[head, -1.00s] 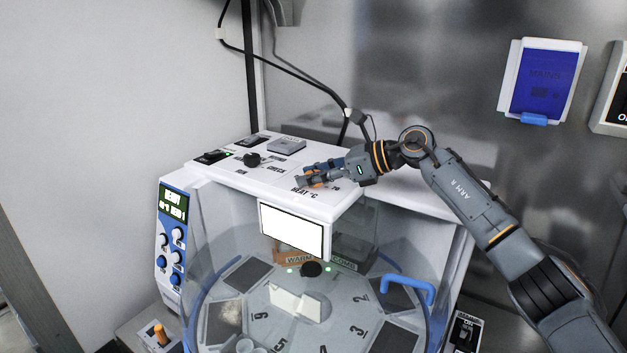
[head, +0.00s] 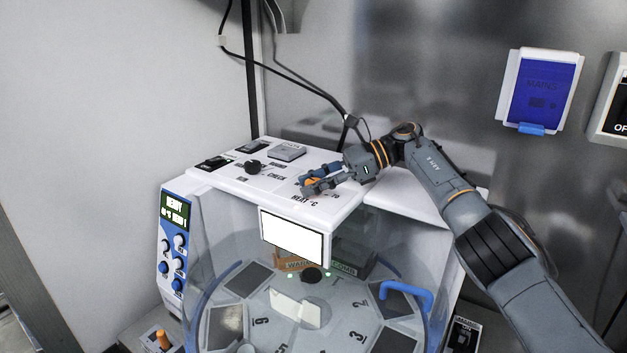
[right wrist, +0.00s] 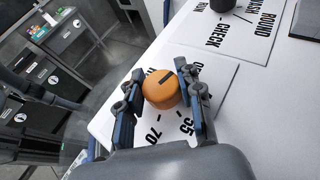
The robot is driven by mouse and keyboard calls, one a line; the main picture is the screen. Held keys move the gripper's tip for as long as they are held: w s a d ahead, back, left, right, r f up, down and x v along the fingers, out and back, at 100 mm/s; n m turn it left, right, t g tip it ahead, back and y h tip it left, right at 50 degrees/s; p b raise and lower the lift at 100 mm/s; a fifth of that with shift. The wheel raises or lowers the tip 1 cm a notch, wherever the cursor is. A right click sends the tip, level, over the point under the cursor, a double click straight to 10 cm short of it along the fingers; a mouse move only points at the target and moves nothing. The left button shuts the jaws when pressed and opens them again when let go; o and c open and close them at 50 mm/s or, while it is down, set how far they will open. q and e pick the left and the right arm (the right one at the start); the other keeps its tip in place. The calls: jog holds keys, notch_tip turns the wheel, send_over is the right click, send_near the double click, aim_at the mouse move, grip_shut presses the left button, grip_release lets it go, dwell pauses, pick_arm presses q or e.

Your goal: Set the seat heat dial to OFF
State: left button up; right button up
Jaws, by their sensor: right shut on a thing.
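The seat heat dial (right wrist: 162,90) is an orange round knob on the white top panel. Its black pointer line slants to the upper right in the right wrist view, towards the side where a partly hidden label starting with "O" stands. The printed 55 and 70 lie on its near side. My right gripper (right wrist: 160,70) is shut on the dial, one finger on each side. In the head view my right gripper (head: 308,186) covers most of the dial beside the "HEAT °C" print. My left gripper is not in view.
A black knob (head: 253,167) and switches (head: 212,163) share the white top. A clear-fronted chamber with a blue handle (head: 407,291) stands below. A blue MAINS cover (head: 543,88) hangs on the metal wall at right.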

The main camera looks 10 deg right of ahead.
dwell(0.7)
jog(key=o, duration=1.2)
jog(key=shift+f, duration=0.15)
